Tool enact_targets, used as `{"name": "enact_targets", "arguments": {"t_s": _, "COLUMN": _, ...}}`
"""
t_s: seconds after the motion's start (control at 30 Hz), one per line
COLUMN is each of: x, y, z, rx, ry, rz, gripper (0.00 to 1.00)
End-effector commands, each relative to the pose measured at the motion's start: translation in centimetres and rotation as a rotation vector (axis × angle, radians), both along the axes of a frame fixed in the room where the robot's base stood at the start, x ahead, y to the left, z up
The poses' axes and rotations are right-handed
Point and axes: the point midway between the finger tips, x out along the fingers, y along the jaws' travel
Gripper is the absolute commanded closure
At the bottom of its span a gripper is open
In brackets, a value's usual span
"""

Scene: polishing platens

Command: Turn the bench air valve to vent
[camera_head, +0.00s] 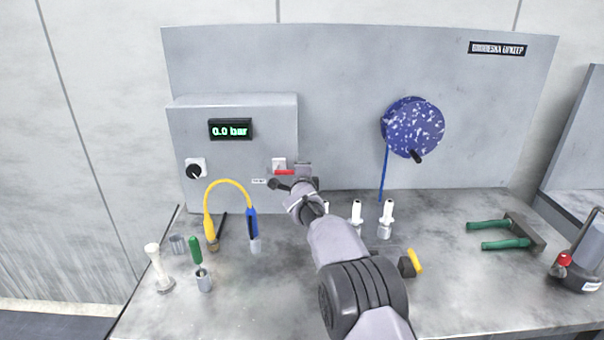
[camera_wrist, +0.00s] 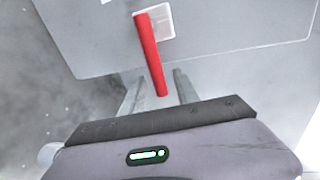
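The bench air valve has a red lever (camera_head: 285,172) on a small white plate (camera_head: 279,162), at the lower right of the grey control box. In the head view the lever lies about level, pointing right. The wrist view shows the red lever (camera_wrist: 151,52) and its white plate (camera_wrist: 163,22) close up. My gripper (camera_head: 303,170) is at the lever's free end. In the wrist view its two fingers (camera_wrist: 159,86) stand apart, one on each side of the lever's end, with gaps showing. The small label below the valve is unreadable.
The box display (camera_head: 230,129) reads 0.0 bar, above a black knob (camera_head: 195,169). A yellow-and-blue hose (camera_head: 230,182) arches at left. White-topped fittings (camera_head: 387,215) stand beside my arm. A blue speckled disc (camera_head: 413,127) hangs on the panel. Green-handled pliers (camera_head: 500,234) lie at right.

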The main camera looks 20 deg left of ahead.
Motion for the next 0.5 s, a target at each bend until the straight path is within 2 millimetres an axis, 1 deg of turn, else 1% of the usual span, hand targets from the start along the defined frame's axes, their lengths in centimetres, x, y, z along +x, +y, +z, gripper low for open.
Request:
{"name": "enact_targets", "arguments": {"t_s": 0.17, "x": 0.0, "y": 0.0, "z": 0.0, "rx": -0.001, "ry": 0.0, "rz": 0.0, "gripper": 0.63}}
{"name": "enact_targets", "arguments": {"t_s": 0.27, "x": -0.4, "y": -0.1, "z": -0.1, "rx": 0.0, "ry": 0.0, "rz": -0.001, "gripper": 0.63}}
{"name": "enact_targets", "arguments": {"t_s": 0.37, "x": -1.6, "y": -0.5, "z": -0.2, "rx": -0.001, "ry": 0.0, "rz": -0.001, "gripper": 0.63}}
{"name": "enact_targets", "arguments": {"t_s": 0.43, "x": -2.9, "y": -0.8, "z": -0.1, "rx": -0.002, "ry": -0.002, "rz": 0.0, "gripper": 0.63}}
{"name": "enact_targets", "arguments": {"t_s": 0.5, "x": -4.6, "y": -1.3, "z": 0.5, "rx": -0.003, "ry": -0.001, "rz": 0.001, "gripper": 0.63}}
